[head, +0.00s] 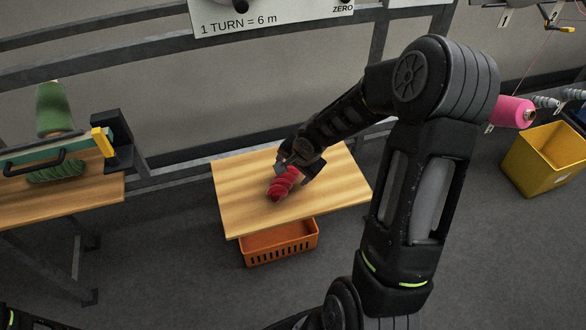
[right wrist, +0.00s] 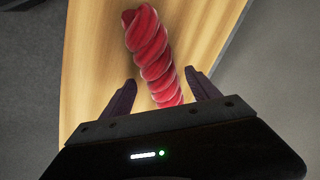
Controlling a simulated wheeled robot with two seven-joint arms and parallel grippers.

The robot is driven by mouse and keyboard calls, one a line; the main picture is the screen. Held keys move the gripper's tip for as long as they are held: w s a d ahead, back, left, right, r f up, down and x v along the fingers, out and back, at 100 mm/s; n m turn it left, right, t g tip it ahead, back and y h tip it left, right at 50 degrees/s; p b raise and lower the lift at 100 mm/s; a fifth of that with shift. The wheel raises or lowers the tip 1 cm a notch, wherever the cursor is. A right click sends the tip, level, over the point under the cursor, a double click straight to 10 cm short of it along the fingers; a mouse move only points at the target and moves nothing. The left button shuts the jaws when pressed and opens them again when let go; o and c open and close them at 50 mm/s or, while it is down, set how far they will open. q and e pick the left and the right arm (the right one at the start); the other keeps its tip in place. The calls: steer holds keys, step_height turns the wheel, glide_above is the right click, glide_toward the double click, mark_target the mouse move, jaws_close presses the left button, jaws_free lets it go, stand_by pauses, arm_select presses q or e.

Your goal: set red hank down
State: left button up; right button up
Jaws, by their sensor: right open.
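The red hank (head: 281,184) is a twisted bundle of yarn lying on the small wooden table (head: 245,205) in the head view. It also shows in the right wrist view (right wrist: 150,52), with its near end between the fingers. My right gripper (head: 298,177) is at the hank's upper end. In the right wrist view the two fingers of this gripper (right wrist: 158,90) stand apart, with a gap on each side of the hank. My left gripper is not in view.
An orange basket (head: 280,243) sits below the table's front edge. A yellow bin (head: 545,158) and a pink cone (head: 513,112) are at right. The tabletop around the hank is clear.

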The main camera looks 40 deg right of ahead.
steer(key=shift+r, duration=0.1)
steer(key=shift+s+r, duration=0.1)
steer(key=shift+r, duration=0.2)
steer(key=p+v, duration=0.2)
steer(key=v, duration=0.9)
steer(key=shift+s, duration=0.15)
steer(key=shift+r, duration=0.1)
stand_by(1.1)
